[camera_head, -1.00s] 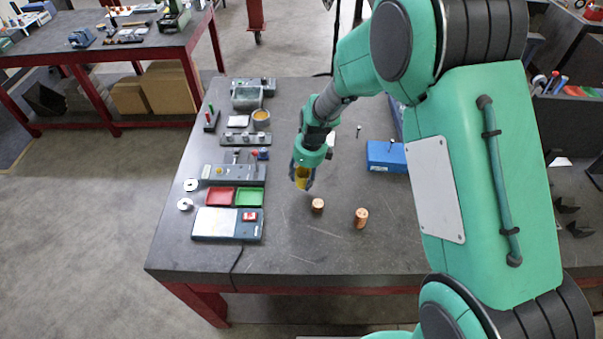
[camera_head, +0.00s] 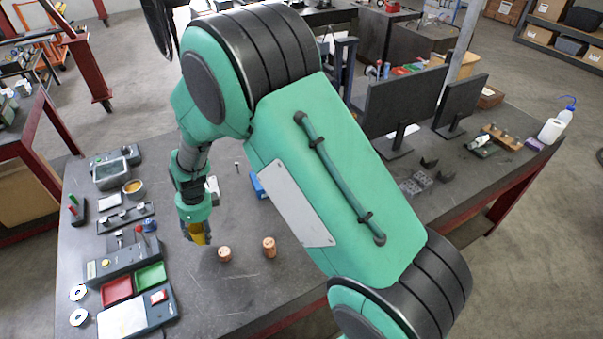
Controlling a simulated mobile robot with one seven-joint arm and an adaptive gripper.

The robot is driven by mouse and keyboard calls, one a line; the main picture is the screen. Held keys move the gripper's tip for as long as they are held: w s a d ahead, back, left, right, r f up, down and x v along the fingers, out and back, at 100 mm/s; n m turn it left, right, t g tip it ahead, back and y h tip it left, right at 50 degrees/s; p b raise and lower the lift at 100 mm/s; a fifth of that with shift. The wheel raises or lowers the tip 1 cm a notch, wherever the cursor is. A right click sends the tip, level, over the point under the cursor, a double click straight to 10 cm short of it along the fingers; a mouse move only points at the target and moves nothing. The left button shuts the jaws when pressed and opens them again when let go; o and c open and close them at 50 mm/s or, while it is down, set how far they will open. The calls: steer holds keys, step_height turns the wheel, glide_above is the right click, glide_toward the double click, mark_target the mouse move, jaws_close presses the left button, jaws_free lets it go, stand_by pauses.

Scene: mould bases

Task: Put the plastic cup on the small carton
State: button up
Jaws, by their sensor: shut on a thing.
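My gripper (camera_head: 196,237) is at the left of the middle, pointing down over the dark table. It is shut on a small yellow thing (camera_head: 200,231), which looks like the plastic cup. The fingers partly cover it, so its full shape is hidden. It appears held just above the table, left of two copper cylinders. I cannot pick out the small carton with certainty. Brown boxes stand on a far shelf (camera_head: 547,37) at the top right.
Copper cylinders (camera_head: 224,254) and (camera_head: 269,247) stand near the gripper. A red tray (camera_head: 117,290) and a green tray (camera_head: 150,276) lie left. A blue box (camera_head: 258,185) is partly behind my arm. Monitors (camera_head: 403,100) and a white bottle (camera_head: 551,131) stand right.

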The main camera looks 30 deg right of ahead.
steer(key=s+d+r+m+p, duration=0.1)
steer(key=d+r+m, duration=0.2)
steer(key=d, duration=1.5)
steer(key=d+r+m, duration=0.2)
steer(key=d+r, duration=0.2)
steer(key=d, duration=1.3)
steer(key=s+d+r+m, duration=0.2)
steer(key=s+d, duration=0.4)
steer(key=d, duration=0.7)
steer(key=shift+s+h+p, duration=0.15)
steer(key=shift+h+p, duration=0.25)
steer(key=shift+d+r, duration=0.1)
steer(key=w+d, duration=0.2)
steer(key=w, duration=0.3)
steer(key=w+d+f, duration=0.1)
steer(key=w+d, duration=0.1)
steer(key=w, duration=0.2)
steer(key=w+d+p, duration=0.1)
steer(key=w+d, duration=0.1)
steer(key=w, duration=0.3)
steer(key=shift+w+d+f, duration=0.25)
steer(key=shift+w+d, duration=0.05)
steer(key=shift+f, duration=1.75)
steer(key=shift+f, duration=0.1)
